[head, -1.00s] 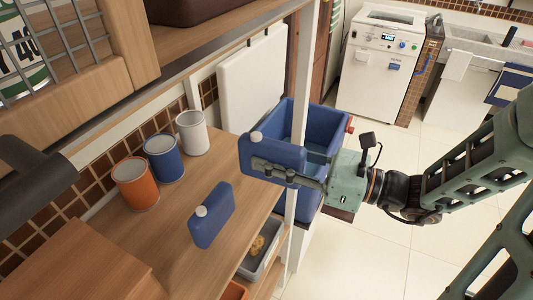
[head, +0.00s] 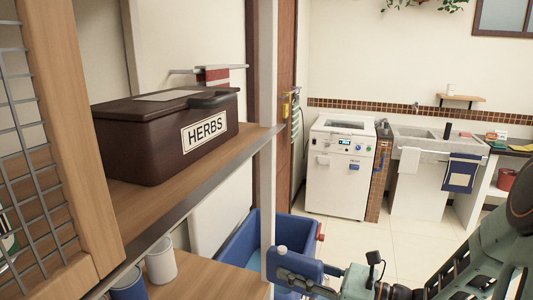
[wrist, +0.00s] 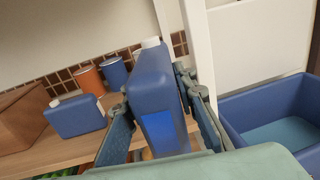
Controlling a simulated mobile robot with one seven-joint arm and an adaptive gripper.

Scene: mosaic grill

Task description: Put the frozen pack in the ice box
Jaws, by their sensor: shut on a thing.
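My gripper (head: 312,276) is shut on a blue frozen pack (head: 296,263) with a white cap. In the wrist view this pack (wrist: 158,85) stands nearly upright between the two fingers. The blue ice box (head: 236,239), an open tub with a red plug on its side, is behind and left of the held pack in the head view. In the wrist view the ice box (wrist: 255,104) lies to the right, apart from the pack. A second blue pack (wrist: 75,117) with a white cap stands on the wooden counter at the left of the wrist view.
A white post (head: 268,140) rises close beside the held pack. A brown HERBS box (head: 165,135) sits on the upper shelf. Cups (head: 161,265) stand on the counter below. A white appliance (head: 338,168) and a sink are farther back, with clear floor before them.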

